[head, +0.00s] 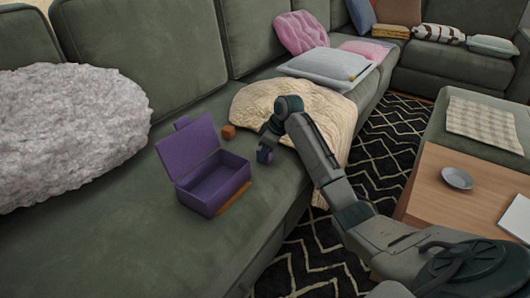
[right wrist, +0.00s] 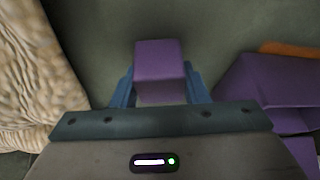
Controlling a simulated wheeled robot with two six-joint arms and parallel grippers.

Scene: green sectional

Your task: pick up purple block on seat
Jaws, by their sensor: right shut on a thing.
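The purple block (right wrist: 159,72) shows between the two blue fingers of my right gripper (right wrist: 160,90) in the right wrist view. The gripper is shut on it. In the head view my right gripper (head: 266,150) points down over the green seat (head: 190,240), and the purple block (head: 264,156) shows small at its fingertips. I cannot tell whether the block touches the seat. My left gripper is not in view.
An open purple box (head: 213,184) stands left of the gripper, with an orange flat thing (head: 236,202) beside it. A small orange-brown block (head: 229,132) lies behind. A cream blanket (head: 290,105) lies to the right. A wooden table (head: 440,190) stands at right.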

